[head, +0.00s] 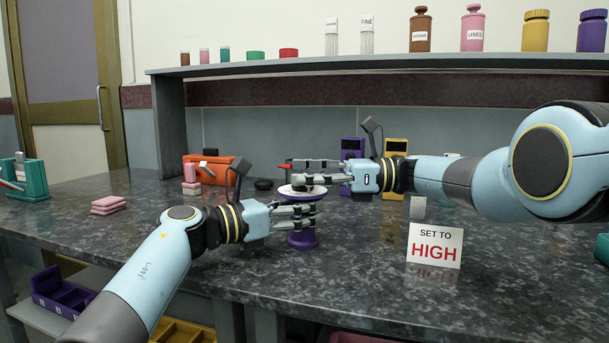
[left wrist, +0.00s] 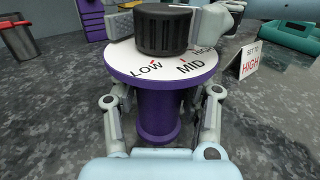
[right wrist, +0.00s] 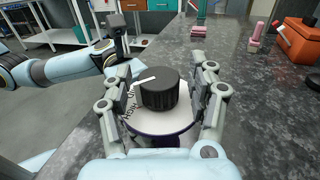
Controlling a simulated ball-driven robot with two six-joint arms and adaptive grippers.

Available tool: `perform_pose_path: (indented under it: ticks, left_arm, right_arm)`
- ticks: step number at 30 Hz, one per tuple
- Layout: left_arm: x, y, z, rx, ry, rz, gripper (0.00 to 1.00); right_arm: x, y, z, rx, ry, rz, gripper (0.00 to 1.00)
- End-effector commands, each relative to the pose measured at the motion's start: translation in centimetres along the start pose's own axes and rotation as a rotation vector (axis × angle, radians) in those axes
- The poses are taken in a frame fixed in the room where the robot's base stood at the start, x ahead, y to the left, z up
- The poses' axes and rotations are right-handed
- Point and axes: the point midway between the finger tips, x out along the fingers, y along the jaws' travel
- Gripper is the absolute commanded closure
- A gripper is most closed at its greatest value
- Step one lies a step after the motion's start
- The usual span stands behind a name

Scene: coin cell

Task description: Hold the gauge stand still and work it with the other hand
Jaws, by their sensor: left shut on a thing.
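The gauge stand has a purple post and base (head: 302,239) and a white dial plate (left wrist: 120,60) marked LOW, MID and HIGH. A black ribbed knob (right wrist: 160,95) with a white pointer (right wrist: 145,79) sits on top. The pointer lies near the MID lettering in the right wrist view; its exact mark is unclear. My left gripper (head: 305,214) is shut on the purple post, which also shows in the left wrist view (left wrist: 157,112). My right gripper (head: 296,172) is over the dial, its fingers either side of the knob with gaps, open. A sign (head: 435,246) reads SET TO HIGH.
Pink blocks (head: 108,205) and a teal holder (head: 24,178) lie on the left of the counter. An orange box (head: 210,168) and purple and yellow devices (head: 395,148) stand behind. A shelf (head: 380,64) with jars spans the back.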

Motion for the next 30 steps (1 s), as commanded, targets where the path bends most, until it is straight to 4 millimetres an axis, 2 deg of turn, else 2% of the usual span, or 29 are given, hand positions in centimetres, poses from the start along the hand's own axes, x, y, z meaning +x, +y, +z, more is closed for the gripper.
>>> perform_pose_path:
  ticks: [10, 21, 25, 30]
  left_arm:
    - [0.0, 0.1, -0.1, -0.001, 0.002, 0.002, 0.99]
    - [0.0, 0.1, -0.1, 0.000, 0.003, 0.003, 0.99]
    - [0.0, 0.1, -0.1, 0.000, 0.003, 0.003, 0.99]
    - [0.0, 0.1, -0.1, 0.000, 0.003, 0.003, 0.99]
  right_arm:
    - [-0.4, 0.0, 0.1, -0.002, -0.002, 0.003, 0.37]
    - [-6.3, 0.0, 0.1, 0.000, 0.000, 0.000, 0.37]
    - [-7.2, 0.1, 0.1, -0.001, -0.001, 0.001, 0.37]
    - [-7.4, 0.1, 0.1, -0.001, -0.001, 0.001, 0.37]
